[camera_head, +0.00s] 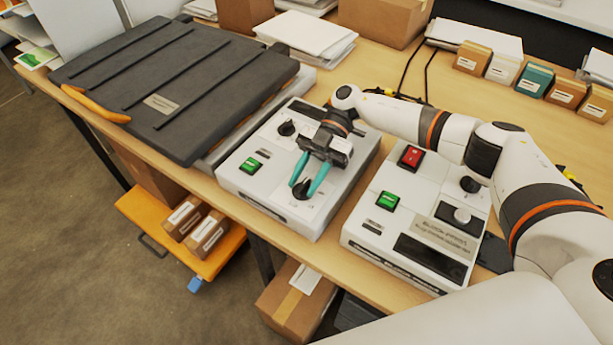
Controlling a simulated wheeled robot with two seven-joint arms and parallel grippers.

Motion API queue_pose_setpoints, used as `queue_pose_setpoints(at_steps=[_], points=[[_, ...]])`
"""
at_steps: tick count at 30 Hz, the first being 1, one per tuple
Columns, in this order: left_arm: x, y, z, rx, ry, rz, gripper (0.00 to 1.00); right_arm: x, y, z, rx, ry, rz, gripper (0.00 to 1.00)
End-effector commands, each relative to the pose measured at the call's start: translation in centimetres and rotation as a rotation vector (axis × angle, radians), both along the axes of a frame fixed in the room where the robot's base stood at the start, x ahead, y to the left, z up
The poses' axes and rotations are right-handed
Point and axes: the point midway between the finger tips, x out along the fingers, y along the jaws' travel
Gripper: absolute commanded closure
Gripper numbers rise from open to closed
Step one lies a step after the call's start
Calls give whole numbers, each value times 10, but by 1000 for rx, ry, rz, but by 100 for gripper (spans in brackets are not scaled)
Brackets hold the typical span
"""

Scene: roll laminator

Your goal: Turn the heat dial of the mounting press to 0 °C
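A pale grey control box (240,185) stands beside the big dark ribbed press lid (190,85). It has a green switch (250,165), an upper black dial (287,128) and a lower black dial (301,190) on a white scale plate. I cannot read the scale or which dial is for heat. My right gripper (303,186) points down at the lower dial, its two teal fingers on either side of it. The fingers are apart, but I cannot tell whether they touch the dial. They hide part of it. My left gripper is out of view.
A second grey box (365,235) with red and green switches and knobs stands to the right, under my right arm. Small cartons (472,57), papers (305,35) and a larger cardboard box (385,18) stand behind. An orange platform (165,240) is below the table edge.

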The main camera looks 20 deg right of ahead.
Motion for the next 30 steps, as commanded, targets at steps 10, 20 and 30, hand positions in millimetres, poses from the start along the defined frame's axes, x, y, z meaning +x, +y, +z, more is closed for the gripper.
queue_pose_setpoints(at_steps=[10,20,30], points=[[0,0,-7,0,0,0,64,8,-9,2,-1,-1,-3,66],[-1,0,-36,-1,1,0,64,50,-59,27,-1,-3,-5,66],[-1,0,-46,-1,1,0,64,69,-85,44,-1,0,-1,66]])
